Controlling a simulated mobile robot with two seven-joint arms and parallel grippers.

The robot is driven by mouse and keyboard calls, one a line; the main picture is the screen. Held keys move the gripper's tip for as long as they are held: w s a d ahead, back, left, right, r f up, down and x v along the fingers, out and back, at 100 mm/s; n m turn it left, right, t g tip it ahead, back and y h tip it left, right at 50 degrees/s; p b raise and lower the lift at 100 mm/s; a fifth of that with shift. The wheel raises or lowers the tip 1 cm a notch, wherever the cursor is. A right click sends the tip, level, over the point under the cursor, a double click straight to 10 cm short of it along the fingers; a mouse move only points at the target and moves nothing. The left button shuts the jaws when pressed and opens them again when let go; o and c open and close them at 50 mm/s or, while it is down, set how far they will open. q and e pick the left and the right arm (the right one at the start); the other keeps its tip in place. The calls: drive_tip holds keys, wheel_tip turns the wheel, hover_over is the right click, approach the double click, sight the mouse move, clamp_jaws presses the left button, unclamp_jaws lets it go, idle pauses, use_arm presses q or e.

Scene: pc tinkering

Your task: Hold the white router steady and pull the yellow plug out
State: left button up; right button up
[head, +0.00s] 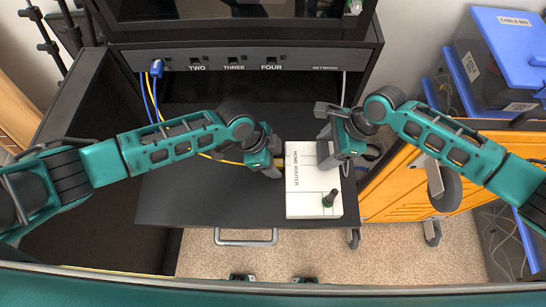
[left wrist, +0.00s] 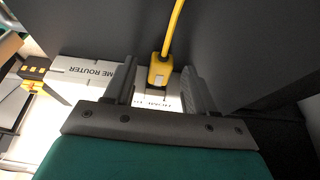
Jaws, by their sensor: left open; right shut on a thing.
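The white router (head: 314,190) lies flat on the black shelf, with "HOME ROUTER" printed along its left side; part of it shows in the left wrist view (left wrist: 88,70). The yellow plug (left wrist: 160,72) sits at the router's edge, its yellow cable leading away. My left gripper (head: 277,162) is at the router's left edge. In the left wrist view its fingers (left wrist: 158,88) are open, one on each side of the plug, with gaps visible. My right gripper (head: 329,150) is shut on the router at its upper right. Its fingertips are partly hidden in the head view.
A network panel (head: 236,62) with numbered ports stands behind the shelf; a blue plug (head: 157,68) is in its left end. The black shelf (head: 205,195) is clear at left. An orange cabinet (head: 400,185) stands right.

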use_arm(q)
clamp_jaws()
idle(0.5)
drive_tip(key=shift+a, duration=0.25)
drive_tip(key=shift+a, duration=0.4)
use_arm(e)
drive_tip(key=shift+d, duration=0.1)
use_arm(q)
drive_tip(key=shift+s+a, duration=0.15)
drive_tip(key=shift+a, duration=2.1)
